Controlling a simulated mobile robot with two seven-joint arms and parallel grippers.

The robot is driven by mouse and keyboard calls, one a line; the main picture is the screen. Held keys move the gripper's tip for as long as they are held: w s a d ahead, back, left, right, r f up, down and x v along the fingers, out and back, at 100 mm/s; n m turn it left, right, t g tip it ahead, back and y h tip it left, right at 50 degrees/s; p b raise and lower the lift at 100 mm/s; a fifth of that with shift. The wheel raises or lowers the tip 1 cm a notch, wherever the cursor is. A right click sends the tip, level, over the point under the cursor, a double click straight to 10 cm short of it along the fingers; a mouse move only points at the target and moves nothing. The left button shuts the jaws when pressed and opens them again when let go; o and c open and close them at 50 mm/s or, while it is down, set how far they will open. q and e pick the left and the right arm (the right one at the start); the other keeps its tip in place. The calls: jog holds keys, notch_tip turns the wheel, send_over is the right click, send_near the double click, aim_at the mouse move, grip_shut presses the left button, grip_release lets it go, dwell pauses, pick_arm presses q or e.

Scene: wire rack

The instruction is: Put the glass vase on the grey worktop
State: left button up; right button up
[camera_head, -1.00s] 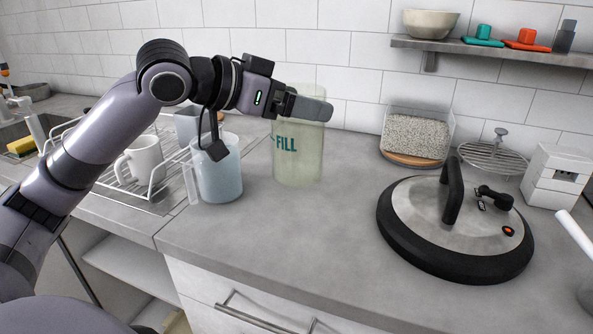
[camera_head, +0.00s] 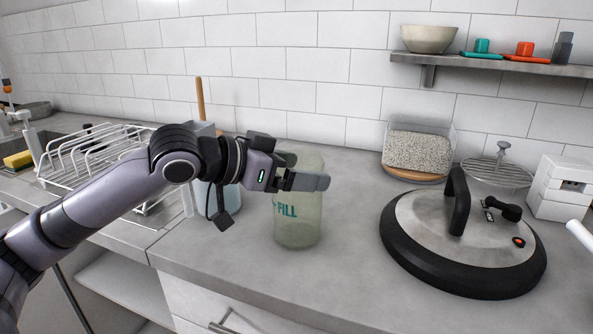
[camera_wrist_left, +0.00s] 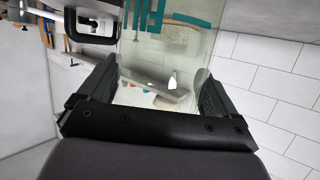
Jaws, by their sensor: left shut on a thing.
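The glass vase (camera_head: 299,228) is a clear, greenish cylinder with teal "FILL" lettering. My left gripper (camera_head: 305,173) is shut on it near its top, with the fingers on either side. The left wrist view shows the vase (camera_wrist_left: 172,50) upside down between the two dark fingers (camera_wrist_left: 157,97). The vase is upright over the grey worktop (camera_head: 345,285), left of the round lid. Its base looks at or very close to the surface; I cannot tell whether it touches.
A large round lid (camera_head: 420,225) with a black rim lies to the right. Behind are a container of grains (camera_head: 418,146) and a wire stand (camera_head: 497,170). A bluish jug (camera_head: 204,196), partly hidden by my arm, and a wire dish rack (camera_head: 85,155) are left. The front-middle worktop is clear.

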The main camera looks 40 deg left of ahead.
pick_arm(q)
jog(key=shift+f, duration=0.1)
jog(key=o, duration=1.4)
jog(key=b+v, duration=0.5)
jog(key=v, duration=0.7)
